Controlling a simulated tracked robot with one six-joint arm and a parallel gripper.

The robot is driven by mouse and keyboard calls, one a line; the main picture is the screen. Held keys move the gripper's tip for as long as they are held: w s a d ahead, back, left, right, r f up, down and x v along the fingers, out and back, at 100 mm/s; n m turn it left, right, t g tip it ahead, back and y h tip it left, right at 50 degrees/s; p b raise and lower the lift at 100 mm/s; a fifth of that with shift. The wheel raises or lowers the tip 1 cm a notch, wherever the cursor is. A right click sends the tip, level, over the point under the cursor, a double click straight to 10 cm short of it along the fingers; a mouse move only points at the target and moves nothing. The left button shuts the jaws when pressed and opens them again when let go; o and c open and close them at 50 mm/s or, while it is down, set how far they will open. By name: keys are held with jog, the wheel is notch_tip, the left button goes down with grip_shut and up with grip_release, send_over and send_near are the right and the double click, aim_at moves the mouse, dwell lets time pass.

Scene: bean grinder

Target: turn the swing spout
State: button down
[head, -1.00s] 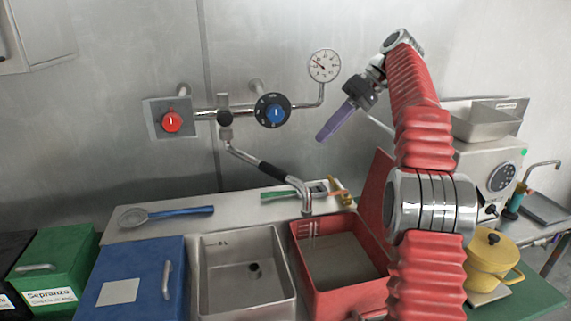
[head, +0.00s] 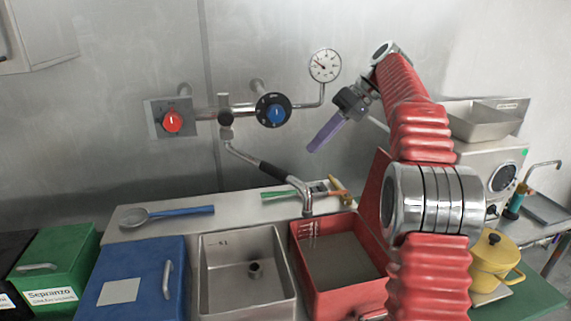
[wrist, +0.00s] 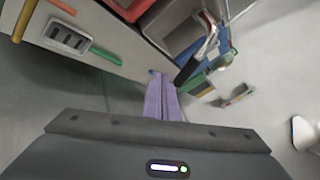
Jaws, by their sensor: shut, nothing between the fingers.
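The swing spout (head: 262,168) is a bent metal pipe with a black sleeve. It hangs from the wall pipe and slopes down to the right. Its downturned end (head: 307,203) is at the back left corner of the red basin (head: 322,308). My gripper (head: 312,148), with purple fingers, is shut and empty. In the head view it is up and to the right of the spout, apart from it, pointing down and left. In the wrist view the closed fingers (wrist: 155,76) point toward the counter, and the spout's black sleeve (wrist: 188,70) shows just beyond them to the right.
A red knob (head: 172,122), a blue knob (head: 276,114) and a gauge (head: 324,65) are on the wall behind. A steel basin (head: 212,292) is left of the red one. A blue-handled strainer (head: 170,212) and several small tools lie on the back ledge.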

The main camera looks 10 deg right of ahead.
jog(key=s+a+f, duration=0.1)
jog(key=a+f, duration=0.3)
jog(key=a, duration=0.3)
jog(key=shift+s+a, duration=0.2)
jog(key=shift+s, duration=0.1)
